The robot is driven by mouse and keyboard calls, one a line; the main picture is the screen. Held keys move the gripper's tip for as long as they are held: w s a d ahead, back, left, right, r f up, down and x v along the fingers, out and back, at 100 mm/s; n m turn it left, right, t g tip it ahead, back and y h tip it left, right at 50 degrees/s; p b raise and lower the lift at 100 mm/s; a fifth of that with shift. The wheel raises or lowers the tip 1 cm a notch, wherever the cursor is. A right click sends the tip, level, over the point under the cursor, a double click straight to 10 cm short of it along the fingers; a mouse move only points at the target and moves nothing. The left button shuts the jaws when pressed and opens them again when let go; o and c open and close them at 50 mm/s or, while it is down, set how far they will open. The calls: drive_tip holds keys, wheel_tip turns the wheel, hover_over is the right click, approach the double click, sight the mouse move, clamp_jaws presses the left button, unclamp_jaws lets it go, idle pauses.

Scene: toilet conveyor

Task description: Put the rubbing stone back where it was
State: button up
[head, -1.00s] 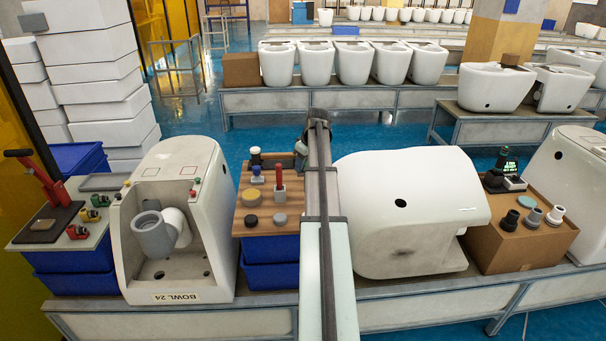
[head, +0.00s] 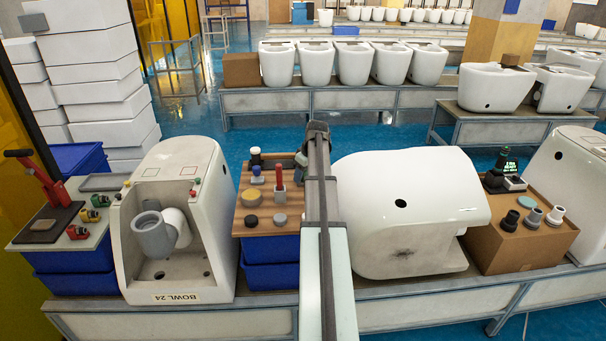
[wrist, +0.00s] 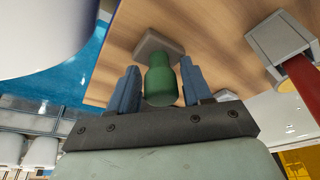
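The rubbing stone (wrist: 158,42) shows in the wrist view as a flat grey-beige block with a rounded green handle (wrist: 163,82). The handle is between the two blue fingers of my gripper (wrist: 161,85). The fingers sit close to its sides; I cannot tell whether they press on it. The block is over the wooden board (wrist: 215,35), and I cannot tell whether it touches it. In the head view my gripper (head: 301,156) is at the right rear of the wooden board (head: 242,222), partly behind my arm.
A white bowl (head: 410,215) is close on the right. Bowl 24 (head: 205,260) stands on the left.

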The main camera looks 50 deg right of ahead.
drive_tip(key=shift+o, duration=0.7)
drive_tip(key=shift+r, duration=0.15)
drive_tip(key=v, duration=1.2)
